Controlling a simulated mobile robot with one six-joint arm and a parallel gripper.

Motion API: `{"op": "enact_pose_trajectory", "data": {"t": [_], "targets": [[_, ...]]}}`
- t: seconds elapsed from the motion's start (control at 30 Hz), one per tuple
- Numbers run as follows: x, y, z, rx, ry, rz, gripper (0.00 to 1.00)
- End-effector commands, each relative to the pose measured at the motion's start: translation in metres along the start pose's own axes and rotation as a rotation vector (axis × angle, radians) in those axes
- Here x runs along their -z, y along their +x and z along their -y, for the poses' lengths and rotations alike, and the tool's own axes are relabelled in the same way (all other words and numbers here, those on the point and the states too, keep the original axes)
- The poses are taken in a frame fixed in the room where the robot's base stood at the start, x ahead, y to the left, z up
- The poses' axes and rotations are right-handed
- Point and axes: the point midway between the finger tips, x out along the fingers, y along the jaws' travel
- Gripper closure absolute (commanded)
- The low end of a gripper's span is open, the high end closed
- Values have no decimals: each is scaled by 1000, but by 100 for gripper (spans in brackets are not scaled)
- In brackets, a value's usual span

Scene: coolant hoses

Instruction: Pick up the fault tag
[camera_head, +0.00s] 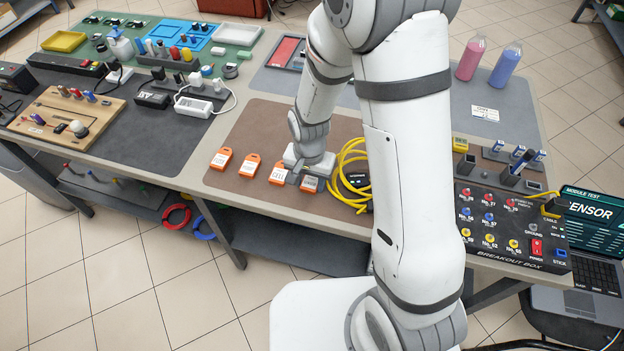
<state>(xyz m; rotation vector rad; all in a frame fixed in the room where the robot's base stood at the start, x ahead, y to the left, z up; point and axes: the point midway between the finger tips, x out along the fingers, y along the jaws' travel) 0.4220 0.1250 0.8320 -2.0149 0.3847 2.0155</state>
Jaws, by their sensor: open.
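Several orange tags with white labels lie in a row on the brown mat (243,132). They are a far-left tag (221,159), a second tag (250,165), a third tag (278,172) and a right tag (311,184). The label words are too small to read surely, so I cannot tell which is the fault tag. My gripper (303,176) is open and points down at the right end of the row, over or just behind the right tag. It partly hides that tag and comes close to the third. I cannot tell whether it touches either.
A coiled yellow cable (343,183) with a black device (355,179) lies just right of my gripper. The breakout box (510,226) stands further right, beside a laptop (590,240). My arm hides the table's middle. Bare mat lies behind the left tags.

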Motion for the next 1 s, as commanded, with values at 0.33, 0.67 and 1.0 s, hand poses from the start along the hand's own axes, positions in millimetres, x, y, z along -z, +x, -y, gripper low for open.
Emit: {"op": "enact_pose_trajectory", "data": {"t": [0.33, 0.67, 1.0], "targets": [[0, 0, 0, 0, 1, 0, 80], [1, -4, 0, 1, 1, -1, 84], [2, -58, -1, 4, 2, -5, 84]]}}
